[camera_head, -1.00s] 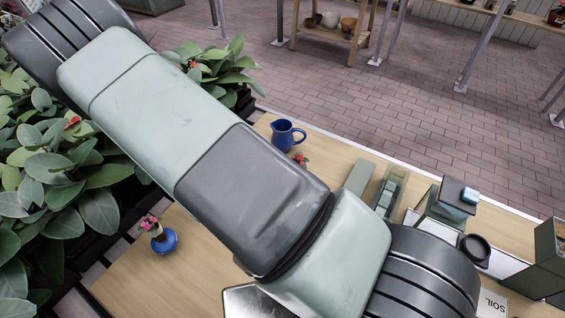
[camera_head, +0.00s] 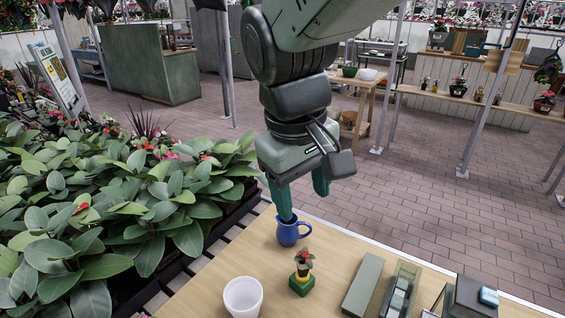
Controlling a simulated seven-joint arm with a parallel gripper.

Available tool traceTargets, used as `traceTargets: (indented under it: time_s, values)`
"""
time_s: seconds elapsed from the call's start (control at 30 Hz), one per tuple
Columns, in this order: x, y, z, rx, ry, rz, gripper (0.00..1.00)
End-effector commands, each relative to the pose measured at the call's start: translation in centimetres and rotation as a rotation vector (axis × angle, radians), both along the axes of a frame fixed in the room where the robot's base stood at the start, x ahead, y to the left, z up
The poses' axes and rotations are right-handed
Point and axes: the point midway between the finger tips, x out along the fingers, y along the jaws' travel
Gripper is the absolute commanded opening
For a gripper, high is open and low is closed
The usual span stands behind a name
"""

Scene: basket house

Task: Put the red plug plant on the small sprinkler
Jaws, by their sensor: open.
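A small red-flowered plant (camera_head: 304,259) in a dark pot stands upright on the wooden table. It appears to rest on a low green and yellow piece (camera_head: 301,284); whether that piece is the small sprinkler I cannot tell. A blue jug (camera_head: 290,233) with a handle stands just behind the plant. My gripper (camera_head: 303,205) points down above the far edge of the table, behind and above the plant. Its two teal fingers are apart with nothing between them. The left fingertip overlaps the jug's mouth in the picture; whether it touches I cannot tell.
A white cup (camera_head: 243,297) stands front left of the plant. A long grey-green box (camera_head: 362,286) and a tray with small compartments (camera_head: 400,292) lie to the right. A dark box (camera_head: 470,297) is farther right. Leafy plants (camera_head: 120,210) crowd the left side.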

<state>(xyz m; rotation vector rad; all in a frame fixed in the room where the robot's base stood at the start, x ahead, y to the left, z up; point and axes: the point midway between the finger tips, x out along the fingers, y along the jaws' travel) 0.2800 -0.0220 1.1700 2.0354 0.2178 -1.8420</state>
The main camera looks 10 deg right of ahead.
Motion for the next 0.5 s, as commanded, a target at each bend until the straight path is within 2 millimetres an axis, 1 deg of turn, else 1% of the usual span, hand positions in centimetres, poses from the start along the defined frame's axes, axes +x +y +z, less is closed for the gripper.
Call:
traceTargets:
  time_s: [0.03,0.1,0.2,0.33,0.5]
  values:
    - [-1.4,-0.4,1.4,0.045,-0.07,-0.052,0.61]
    - [-3.2,-0.5,2.7,0.102,-0.151,-0.119,0.61]
    - [-5.3,-0.5,4.0,0.167,-0.251,-0.198,0.61]
    - [-7.1,-0.5,4.9,0.223,-0.341,-0.266,0.61]
    - [-7.9,-0.3,5.2,0.251,-0.384,-0.299,0.61]
